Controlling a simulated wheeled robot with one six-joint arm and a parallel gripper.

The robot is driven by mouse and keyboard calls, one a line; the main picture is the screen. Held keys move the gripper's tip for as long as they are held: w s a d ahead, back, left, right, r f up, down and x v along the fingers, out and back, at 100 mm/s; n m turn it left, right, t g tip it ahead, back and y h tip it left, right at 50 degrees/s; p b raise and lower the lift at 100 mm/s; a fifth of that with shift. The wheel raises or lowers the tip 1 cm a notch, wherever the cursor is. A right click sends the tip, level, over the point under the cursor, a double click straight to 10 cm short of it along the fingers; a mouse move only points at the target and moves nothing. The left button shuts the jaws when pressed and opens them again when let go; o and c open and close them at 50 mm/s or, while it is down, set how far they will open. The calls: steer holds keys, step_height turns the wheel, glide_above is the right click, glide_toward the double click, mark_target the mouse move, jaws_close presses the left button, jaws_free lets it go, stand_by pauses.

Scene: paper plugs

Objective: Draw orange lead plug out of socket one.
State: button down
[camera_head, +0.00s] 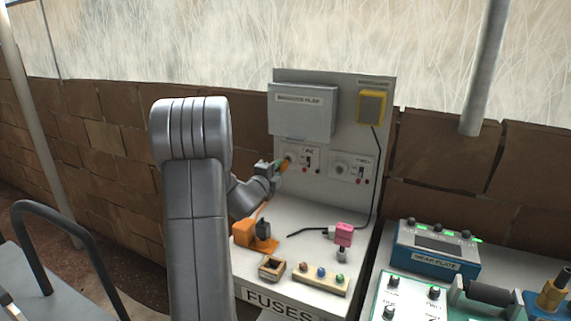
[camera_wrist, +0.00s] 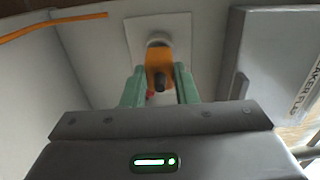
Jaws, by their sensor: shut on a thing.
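The orange plug (camera_wrist: 159,60) is between the green fingers of my gripper (camera_wrist: 160,82), which is shut on it. In the wrist view its far end meets the round pale socket one (camera_wrist: 158,38) on a white plate; I cannot tell how deep it sits. In the head view, my gripper (camera_head: 277,166) is at the left socket plate (camera_head: 311,158), with a bit of the orange plug (camera_head: 285,162) showing. The orange lead (camera_wrist: 50,26) crosses the upper left of the wrist view.
Socket two (camera_head: 342,169) is to the right. A grey breaker flap box (camera_head: 302,111) is above socket one. A blue device (camera_head: 437,250) stands right.

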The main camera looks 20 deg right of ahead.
mark_target(278, 169)
steer(key=shift+b+v, duration=0.35)
steer(key=shift+v, duration=0.65)
steer(key=shift+s+a, duration=0.1)
steer(key=shift+b+v, duration=0.5)
steer(key=shift+v, duration=0.85)
